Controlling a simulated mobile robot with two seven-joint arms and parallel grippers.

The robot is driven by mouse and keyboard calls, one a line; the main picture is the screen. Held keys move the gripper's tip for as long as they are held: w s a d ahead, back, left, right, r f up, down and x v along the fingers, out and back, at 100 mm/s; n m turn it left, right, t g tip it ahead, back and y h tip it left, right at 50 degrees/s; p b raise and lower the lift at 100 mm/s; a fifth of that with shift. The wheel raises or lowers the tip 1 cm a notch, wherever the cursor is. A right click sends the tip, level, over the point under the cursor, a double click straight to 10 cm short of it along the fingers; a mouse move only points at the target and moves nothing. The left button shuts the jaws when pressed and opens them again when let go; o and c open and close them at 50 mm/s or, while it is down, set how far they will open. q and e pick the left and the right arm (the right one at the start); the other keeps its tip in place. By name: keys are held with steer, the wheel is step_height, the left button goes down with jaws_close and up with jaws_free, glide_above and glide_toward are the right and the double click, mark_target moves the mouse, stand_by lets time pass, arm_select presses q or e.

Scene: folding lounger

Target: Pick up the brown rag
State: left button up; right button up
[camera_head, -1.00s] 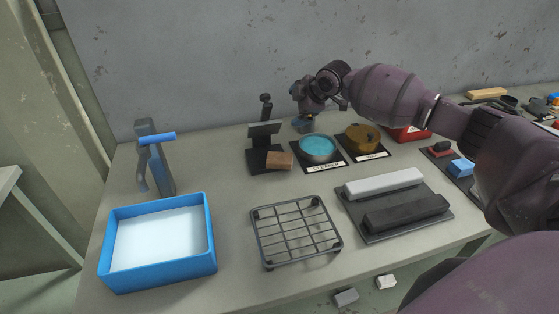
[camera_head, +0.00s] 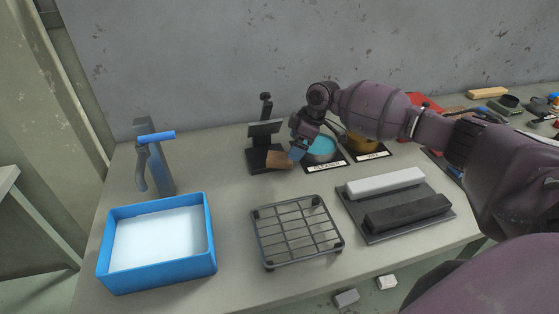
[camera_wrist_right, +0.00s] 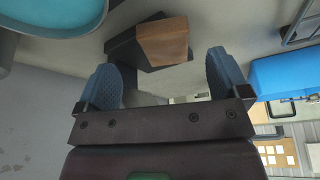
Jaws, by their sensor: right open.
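The brown rag (camera_head: 279,160), a small folded brown block, lies at the foot of the black stand (camera_head: 264,132) near the back of the table. It also shows in the right wrist view (camera_wrist_right: 163,42), just beyond and between my open fingertips. My right gripper (camera_head: 297,152) is open with blue-grey finger pads, empty, close to the right side of the rag and partly over the teal dish. In the right wrist view my right gripper (camera_wrist_right: 166,75) has a wide gap between its fingers. My left gripper is out of view.
The teal cleaner dish (camera_head: 323,147) stands right beside the gripper, with a brown-gold dish (camera_head: 362,142) further right. A wire rack (camera_head: 297,232), a blue tray (camera_head: 158,279) and a dark mat with two bars (camera_head: 398,228) stand nearer. Bare table lies in front of the rag.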

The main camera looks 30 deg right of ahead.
mark_target(280, 160)
steer(key=shift+a+f, duration=0.25)
steer(key=shift+f, duration=0.25)
steer(key=x, duration=0.4)
steer(key=shift+s, duration=0.1)
steer(key=c, duration=1.1)
